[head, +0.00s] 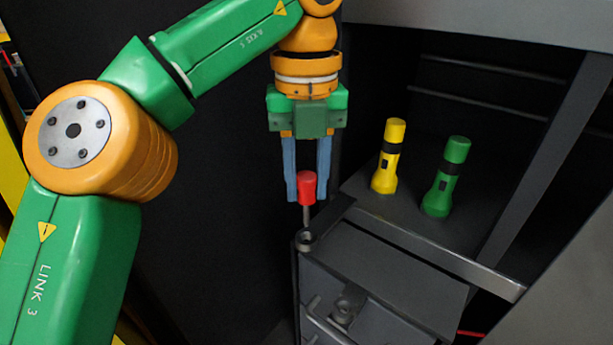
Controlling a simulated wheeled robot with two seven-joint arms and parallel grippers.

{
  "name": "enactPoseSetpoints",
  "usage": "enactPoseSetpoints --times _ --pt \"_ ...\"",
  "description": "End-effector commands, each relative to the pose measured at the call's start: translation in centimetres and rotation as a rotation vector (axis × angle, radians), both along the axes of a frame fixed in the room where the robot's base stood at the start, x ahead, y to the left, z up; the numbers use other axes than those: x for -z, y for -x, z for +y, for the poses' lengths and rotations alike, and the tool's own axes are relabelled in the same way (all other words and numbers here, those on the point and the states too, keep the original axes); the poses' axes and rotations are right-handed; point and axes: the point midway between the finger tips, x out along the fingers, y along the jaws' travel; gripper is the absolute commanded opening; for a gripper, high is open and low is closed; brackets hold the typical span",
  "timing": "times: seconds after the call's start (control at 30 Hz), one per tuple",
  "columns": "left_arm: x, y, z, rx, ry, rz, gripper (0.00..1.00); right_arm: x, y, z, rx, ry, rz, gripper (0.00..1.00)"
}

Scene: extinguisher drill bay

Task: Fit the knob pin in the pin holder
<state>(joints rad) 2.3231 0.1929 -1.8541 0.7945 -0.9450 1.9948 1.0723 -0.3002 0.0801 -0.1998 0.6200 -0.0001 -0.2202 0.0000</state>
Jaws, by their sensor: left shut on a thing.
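The knob pin has a red knob (307,186) and a thin grey shaft (307,215) pointing down. My left gripper (307,193) is shut on the red knob, with its two blue-grey fingers on either side. The pin hangs about upright. The pin holder (305,239) is a small dark ring with a hole at the left corner of the grey cabinet ledge. The shaft's lower end shows just above or at the holder; I cannot tell whether it has entered the hole. My right gripper is not in view.
A yellow flashlight (388,156) and a green flashlight (446,177) stand upright on the dark shelf (412,213) to the right. A grey bar (436,255) runs along the shelf's front. A handle (328,326) and a round fitting (346,306) sit lower on the cabinet front.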

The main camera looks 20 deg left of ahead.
Motion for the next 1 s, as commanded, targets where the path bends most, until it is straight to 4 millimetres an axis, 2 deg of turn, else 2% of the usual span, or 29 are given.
enactPoseSetpoints --times 1.0 --pt "2.0 0.0 0.0 0.001 0.000 0.000 0.00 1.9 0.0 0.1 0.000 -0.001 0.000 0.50"
